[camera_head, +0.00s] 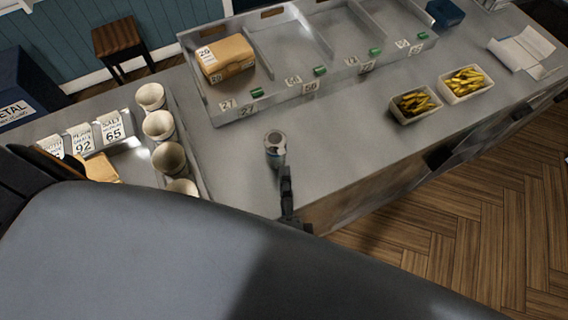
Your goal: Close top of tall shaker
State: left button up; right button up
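A small shaker (275,143) with a pale round top and a dark opening on it stands on the grey counter, near the middle of the view. I cannot tell whether its top is fully open or shut. My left gripper (286,178) is a dark narrow shape just below the shaker in the picture, close to its lower side. I see it nearly edge-on, so its finger gap and any contact with the shaker cannot be made out. My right gripper is not in view.
A grey divided tray (316,92) with a cardboard box (225,58) runs behind the shaker. The counter around the shaker is bare. My own dark body covers the lower picture.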

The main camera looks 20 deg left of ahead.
pick_arm(q)
jog(key=v, duration=0.7)
jog(key=shift+s+d, duration=0.15)
jog(key=shift+s, duration=0.2)
